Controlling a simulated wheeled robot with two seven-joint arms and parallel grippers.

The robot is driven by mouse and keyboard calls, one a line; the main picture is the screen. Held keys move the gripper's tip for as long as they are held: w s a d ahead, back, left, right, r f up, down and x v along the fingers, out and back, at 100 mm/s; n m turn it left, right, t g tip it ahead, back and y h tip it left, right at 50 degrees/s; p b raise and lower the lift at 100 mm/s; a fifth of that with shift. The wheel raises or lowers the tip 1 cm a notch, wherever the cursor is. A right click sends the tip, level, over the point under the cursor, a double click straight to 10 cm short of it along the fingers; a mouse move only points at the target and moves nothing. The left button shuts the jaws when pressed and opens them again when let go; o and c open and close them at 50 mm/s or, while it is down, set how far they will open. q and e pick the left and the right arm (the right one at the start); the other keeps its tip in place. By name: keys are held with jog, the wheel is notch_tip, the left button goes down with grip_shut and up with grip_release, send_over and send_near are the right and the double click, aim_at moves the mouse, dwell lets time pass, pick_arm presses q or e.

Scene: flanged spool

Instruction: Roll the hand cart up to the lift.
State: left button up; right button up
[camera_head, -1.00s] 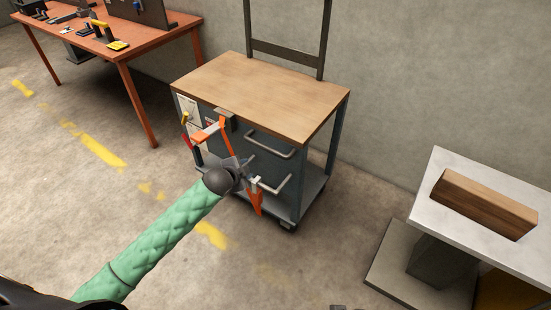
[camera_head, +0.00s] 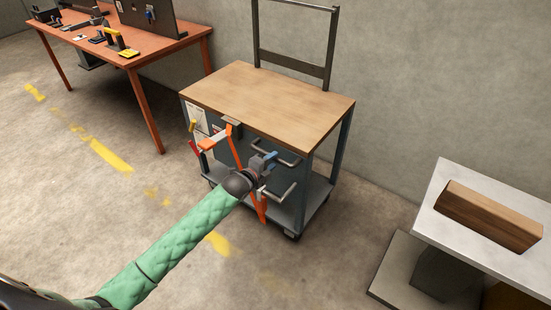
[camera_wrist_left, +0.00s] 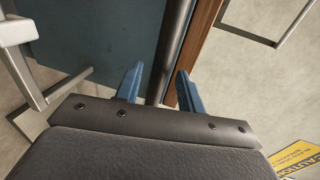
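The hand cart (camera_head: 265,100) stands against the wall, with a wooden top, dark frame, tall back frame and two grey bar handles on its near side. My left gripper (camera_head: 268,160) is at that side, close to the upper handle (camera_head: 288,157). In the left wrist view its blue fingers (camera_wrist_left: 160,88) are apart, with a dark bar (camera_wrist_left: 174,45) running between or just beyond them; I cannot tell if they touch it. A pale-topped stand (camera_head: 432,212), which seems to be the lift, is at the right, apart from the cart. My right gripper is out of view.
A wooden block (camera_head: 488,215) lies on the stand's top. An orange bracket-like part (camera_head: 234,150) hangs on the cart's near side. An orange workbench (camera_head: 125,55) with tools is at the back left. The floor between cart and stand is clear.

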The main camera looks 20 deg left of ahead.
pick_arm(q)
jog(key=shift+x, duration=1.45)
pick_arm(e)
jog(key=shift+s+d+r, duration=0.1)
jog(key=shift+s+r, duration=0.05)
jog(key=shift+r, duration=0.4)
